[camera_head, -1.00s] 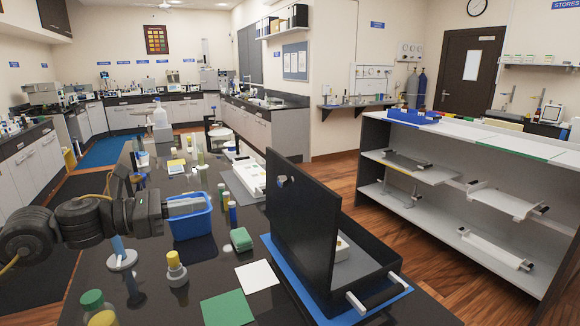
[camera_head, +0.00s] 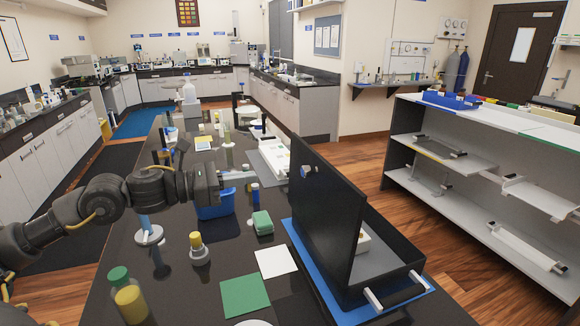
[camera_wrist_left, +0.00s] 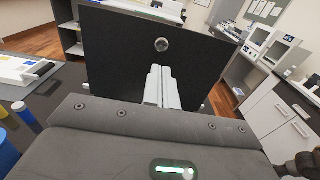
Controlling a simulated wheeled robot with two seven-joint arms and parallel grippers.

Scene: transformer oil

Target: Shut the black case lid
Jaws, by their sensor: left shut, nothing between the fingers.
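The black case (camera_head: 410,262) sits on a blue mat (camera_head: 303,262) at the right of the dark table. Its lid (camera_head: 325,205) stands up steeply, open, with a round metal fitting near its upper left corner. My left gripper (camera_head: 242,176) is over the back of the blue tub, left of the lid and apart from it. Its fingers (camera_wrist_left: 160,88) are shut and empty. In the left wrist view they point toward the broad face of the lid (camera_wrist_left: 120,55). The lid hides part of the case's inside, where a pale item shows. My right gripper is out of view.
The blue tub (camera_head: 215,210) stands beneath my left gripper. A green sponge (camera_head: 263,223), a white card (camera_head: 276,262), a green card (camera_head: 245,294) and several bottles lie or stand between it and the near edge. A white tray (camera_head: 273,158) is behind the lid.

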